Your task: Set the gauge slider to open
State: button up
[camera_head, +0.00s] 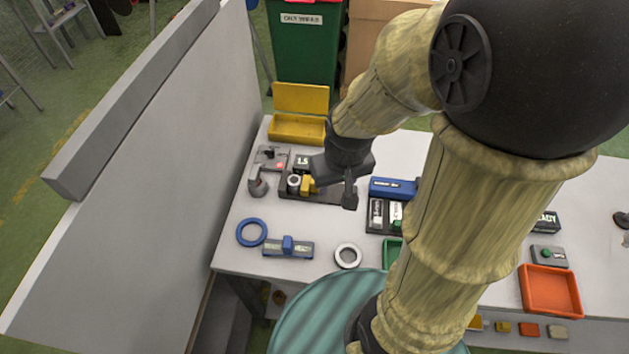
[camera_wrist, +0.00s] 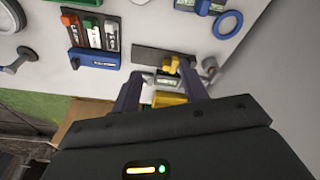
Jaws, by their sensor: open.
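A dark gauge base (camera_head: 333,192) carries a yellow slider block (camera_head: 308,185), with a pale ring (camera_head: 294,181) beside the block's left side. A small display (camera_head: 303,161) reading 1.5 stands behind it. In the wrist view, the yellow slider (camera_wrist: 172,65) and the dark base (camera_wrist: 150,57) show just beyond my fingertips. My gripper (camera_head: 335,187) is open above the base, to the right of the yellow slider. Its two spread fingers (camera_wrist: 158,76) also show in the wrist view, with nothing held. I cannot tell whether the fingers touch the base.
A blue-knobbed slide bar (camera_head: 288,247), a blue ring (camera_head: 252,232) and a white ring (camera_head: 348,256) lie nearer the front. A grey clamp (camera_head: 258,182) stands left. A yellow box (camera_head: 298,127) is behind; a blue-topped case (camera_head: 392,187) is right. A tall panel (camera_head: 160,190) borders the left.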

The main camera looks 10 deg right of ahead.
jog(key=w+a+f+n+g+h, duration=0.1)
jog(key=w+a+f+n+g, duration=0.2)
jog(key=w+n, duration=0.6)
jog(key=n+g+h, duration=0.1)
jog(key=n+h, duration=0.2)
jog(key=n, duration=0.1)
send_over(310, 185)
jog(key=w+a, duration=0.3)
jog(key=a, duration=0.2)
jog(key=f, duration=0.5)
jog(key=shift+w+d+f+p, duration=0.1)
jog(key=shift+w+d+p, duration=0.1)
jog(key=shift+p, duration=0.15)
jog(key=shift+f, duration=0.1)
jog(key=p+x, duration=0.5)
jog(key=x, duration=1.2)
jog(key=shift+s+d+f+p, duration=0.1)
jog(key=shift+s+d+p, duration=0.1)
jog(key=shift+p, duration=0.1)
grip_shut()
